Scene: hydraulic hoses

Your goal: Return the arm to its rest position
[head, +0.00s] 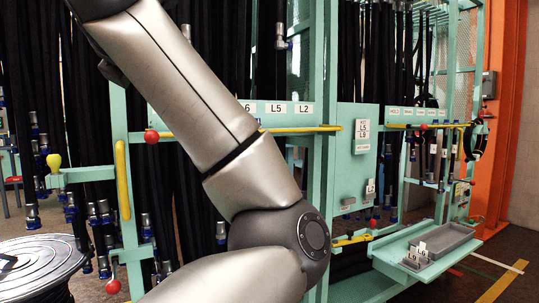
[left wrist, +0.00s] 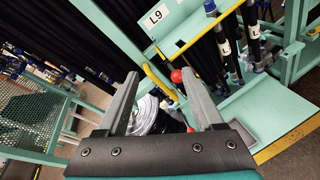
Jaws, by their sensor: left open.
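One of my silver arms (head: 215,125) crosses the head view from the upper left, bends at a dark elbow joint and leaves at the bottom. No gripper shows in the head view. In the left wrist view my left gripper (left wrist: 158,77) is open, with its two grey fingers spread and nothing held between them. A red ball knob (left wrist: 176,76) and a yellow bar (left wrist: 158,82) show between and beyond the fingers. I cannot tell how near they are. My right gripper is in neither view.
A green hose rack (head: 118,170) with hanging black hoses (head: 180,215) stands behind the arm. A round metal reel (head: 40,265) is at the lower left. A green shelf (head: 395,256) with grey trays (head: 447,237) juts out at right, before an orange post (head: 503,120).

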